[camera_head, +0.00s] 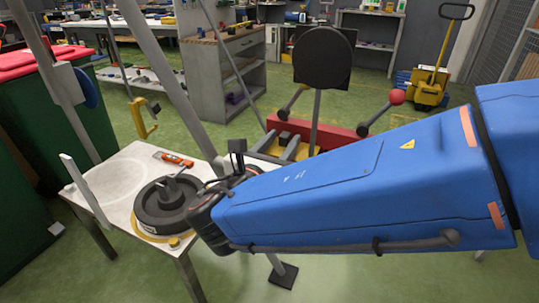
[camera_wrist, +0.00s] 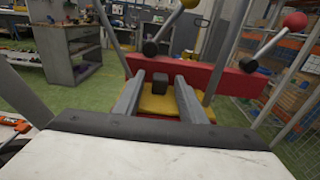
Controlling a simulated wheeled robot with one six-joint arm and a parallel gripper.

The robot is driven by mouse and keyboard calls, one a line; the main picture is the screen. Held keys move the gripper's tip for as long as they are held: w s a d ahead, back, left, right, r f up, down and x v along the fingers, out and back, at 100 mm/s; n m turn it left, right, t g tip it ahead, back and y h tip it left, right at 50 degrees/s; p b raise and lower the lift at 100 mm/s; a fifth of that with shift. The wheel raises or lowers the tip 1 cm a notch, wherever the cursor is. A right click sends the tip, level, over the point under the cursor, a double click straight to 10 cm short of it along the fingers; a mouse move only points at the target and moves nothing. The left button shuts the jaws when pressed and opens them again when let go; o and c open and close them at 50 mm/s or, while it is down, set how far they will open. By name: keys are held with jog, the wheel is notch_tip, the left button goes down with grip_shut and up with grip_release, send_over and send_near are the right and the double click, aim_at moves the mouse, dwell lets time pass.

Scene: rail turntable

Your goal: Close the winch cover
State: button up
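A round black drum-like unit (camera_head: 162,212) sits on a white-topped table, with a grey raised part on its top. It looks like the winch. A pale flat panel (camera_head: 88,188) stands tilted upright at the table's left edge; I cannot tell whether it is the winch cover. My blue arm reaches in from the right, and my gripper (camera_head: 208,192) is at the drum's right side, partly hidden by my wrist. Whether it touches the drum or is open is unclear. In the wrist view, a pale worn surface (camera_wrist: 140,158) with a dark edge fills the bottom; no fingers are clearly visible.
An orange-handled tool (camera_head: 175,159) lies on the white table (camera_head: 120,175) behind the drum. Beyond stands a red beam (camera_head: 300,130) with grey rails and yellow parts. A black disc (camera_head: 322,58) on a post rises there. A green bin (camera_head: 60,130) stands left.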

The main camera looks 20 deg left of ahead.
jog(key=s+a, duration=0.1)
jog(key=s, duration=1.6)
jog(key=shift+a+r, duration=0.15)
jog(key=shift+r, duration=0.25)
